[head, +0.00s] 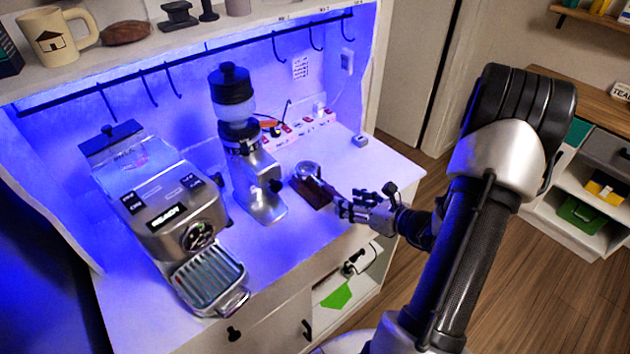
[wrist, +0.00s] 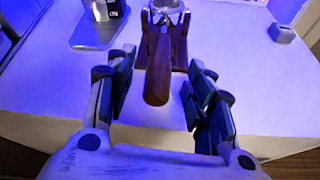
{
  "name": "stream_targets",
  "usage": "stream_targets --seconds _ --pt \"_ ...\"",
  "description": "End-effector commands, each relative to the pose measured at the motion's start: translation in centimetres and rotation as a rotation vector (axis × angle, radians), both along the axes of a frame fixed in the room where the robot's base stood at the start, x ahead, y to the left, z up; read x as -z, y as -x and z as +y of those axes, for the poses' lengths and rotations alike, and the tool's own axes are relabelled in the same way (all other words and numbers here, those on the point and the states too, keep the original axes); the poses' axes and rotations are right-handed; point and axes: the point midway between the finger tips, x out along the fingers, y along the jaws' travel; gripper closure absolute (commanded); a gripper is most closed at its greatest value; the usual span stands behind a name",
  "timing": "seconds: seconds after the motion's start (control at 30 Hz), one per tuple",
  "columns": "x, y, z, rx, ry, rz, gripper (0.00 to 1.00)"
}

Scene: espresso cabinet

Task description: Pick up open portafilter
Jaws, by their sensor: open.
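My gripper (head: 345,209) is at the counter's front right, close to the handle end. In the wrist view my gripper (wrist: 155,98) is open, with one finger on each side of the handle and visible gaps between. The handle's tip reaches between the fingertips. The far part of the basket is cut off at the top of the wrist view.
The grinder (head: 250,175) stands just left of the portafilter, and the espresso machine (head: 175,215) is further left. A power strip (head: 300,129) lies behind. A small grey block (head: 360,141) sits at the counter's right. The counter's front edge runs below my gripper.

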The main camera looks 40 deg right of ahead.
Motion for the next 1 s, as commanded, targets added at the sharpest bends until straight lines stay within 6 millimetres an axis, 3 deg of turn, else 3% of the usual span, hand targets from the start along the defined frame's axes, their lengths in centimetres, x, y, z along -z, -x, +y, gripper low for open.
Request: stream_targets --seconds 0.27,0.57,1.0 --pt "1.8 -3.5 0.6 -0.003 0.001 -0.001 0.51" --pt "1.8 -3.8 0.6 -0.002 0.000 0.000 0.52" --pt "1.8 -3.8 0.6 -0.002 0.000 0.000 0.81"
